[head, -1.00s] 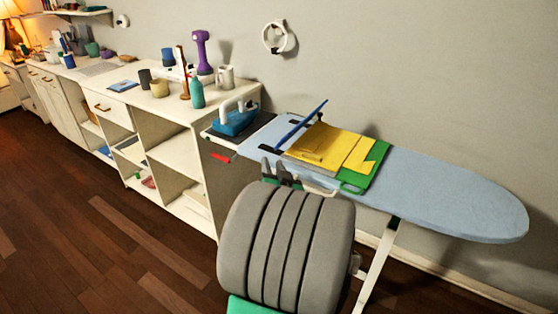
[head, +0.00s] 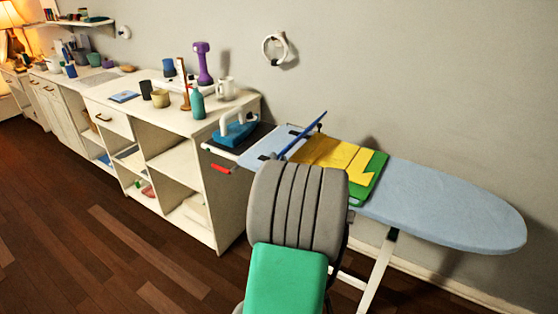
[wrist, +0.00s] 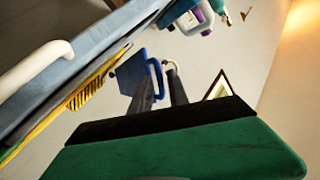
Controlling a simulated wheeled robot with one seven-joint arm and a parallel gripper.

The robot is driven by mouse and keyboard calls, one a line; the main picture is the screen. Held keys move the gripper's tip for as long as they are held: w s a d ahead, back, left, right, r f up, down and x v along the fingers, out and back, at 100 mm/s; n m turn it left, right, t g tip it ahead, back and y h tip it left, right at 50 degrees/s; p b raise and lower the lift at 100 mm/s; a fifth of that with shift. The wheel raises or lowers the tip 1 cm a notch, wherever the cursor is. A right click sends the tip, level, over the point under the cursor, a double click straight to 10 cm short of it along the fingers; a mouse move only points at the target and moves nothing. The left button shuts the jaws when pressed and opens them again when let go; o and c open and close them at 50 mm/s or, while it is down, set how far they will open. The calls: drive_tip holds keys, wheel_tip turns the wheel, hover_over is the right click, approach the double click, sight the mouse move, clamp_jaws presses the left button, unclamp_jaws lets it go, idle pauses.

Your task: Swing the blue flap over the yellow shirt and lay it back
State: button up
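The blue flap (head: 303,134) stands tilted up at the left side of the folding board, seen nearly edge-on in the head view. The yellow shirt (head: 330,151) lies folded beside it, over the green panel (head: 369,185). In the wrist view the blue flap (wrist: 130,74) and its loop-shaped handle lie beyond my fingertips, and the yellow shirt (wrist: 92,88) is at the left. My gripper (wrist: 160,80) has its two dark fingers apart, with the tips at the handle. I cannot tell whether they touch it. My arm hides the gripper in the head view.
The ironing board (head: 440,207) is bare to the right. A blue iron (head: 236,130) stands at its left end. A white shelf unit (head: 180,150) with bottles, cups and a purple dumbbell (head: 203,64) is at the left. The wall stands close behind the board.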

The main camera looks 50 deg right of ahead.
clamp_jaws()
idle(1.1)
